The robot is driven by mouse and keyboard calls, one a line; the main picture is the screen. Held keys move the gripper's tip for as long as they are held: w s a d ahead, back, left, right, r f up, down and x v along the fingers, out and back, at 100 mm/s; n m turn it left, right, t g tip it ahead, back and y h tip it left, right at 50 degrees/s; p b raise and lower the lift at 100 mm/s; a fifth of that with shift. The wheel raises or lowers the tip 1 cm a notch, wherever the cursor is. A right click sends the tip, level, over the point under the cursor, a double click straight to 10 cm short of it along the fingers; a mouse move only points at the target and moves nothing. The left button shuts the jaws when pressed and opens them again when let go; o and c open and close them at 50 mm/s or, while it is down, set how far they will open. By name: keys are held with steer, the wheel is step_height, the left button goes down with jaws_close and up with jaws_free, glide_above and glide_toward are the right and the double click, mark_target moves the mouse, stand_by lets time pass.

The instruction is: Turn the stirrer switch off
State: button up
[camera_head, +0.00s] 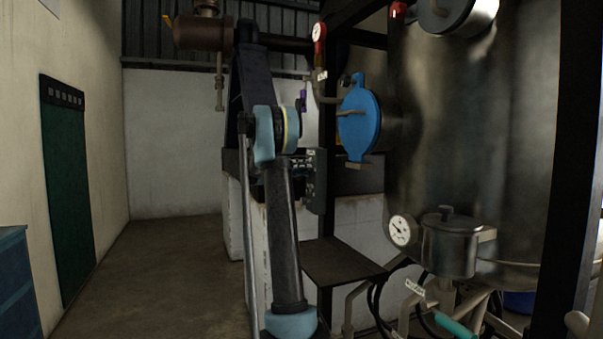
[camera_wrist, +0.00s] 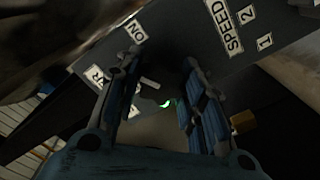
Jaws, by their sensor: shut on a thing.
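In the wrist view, my gripper (camera_wrist: 160,98) is at a dark grey control panel (camera_wrist: 190,38), one finger on each side of a small pale switch lever (camera_wrist: 148,83). It is shut on the lever, though the fingers look well apart in this dark view. The lever lies near the left finger. An ON label (camera_wrist: 135,32) is above that finger. Another label (camera_wrist: 95,77), partly hidden and ending in R, is to its left. A small green light (camera_wrist: 167,103) glows between the fingers. In the head view my gripper is hidden.
A SPEED label (camera_wrist: 223,25) with numbers 1 and 2 is to the right on the panel, and a brass-coloured part (camera_wrist: 243,122) lies beside the right finger. In the head view a large steel vessel (camera_head: 460,130) with a blue hatch (camera_head: 358,122) stands right. The floor (camera_head: 150,270) at left is clear.

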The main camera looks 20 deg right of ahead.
steer(key=n, duration=0.6)
steer(key=shift+w+f+n, duration=0.1)
steer(key=shift+w+n, duration=0.1)
steer(key=shift+n, duration=0.1)
steer(key=n, duration=0.5)
steer(key=shift+f+n, duration=0.1)
steer(key=shift+n, duration=0.2)
steer(key=o, duration=1.1)
steer(key=shift+a, duration=0.1)
steer(key=a, duration=1.2)
steer(key=shift+s+f, duration=0.1)
steer(key=shift+s, duration=0.1)
steer(key=shift+d, duration=0.1)
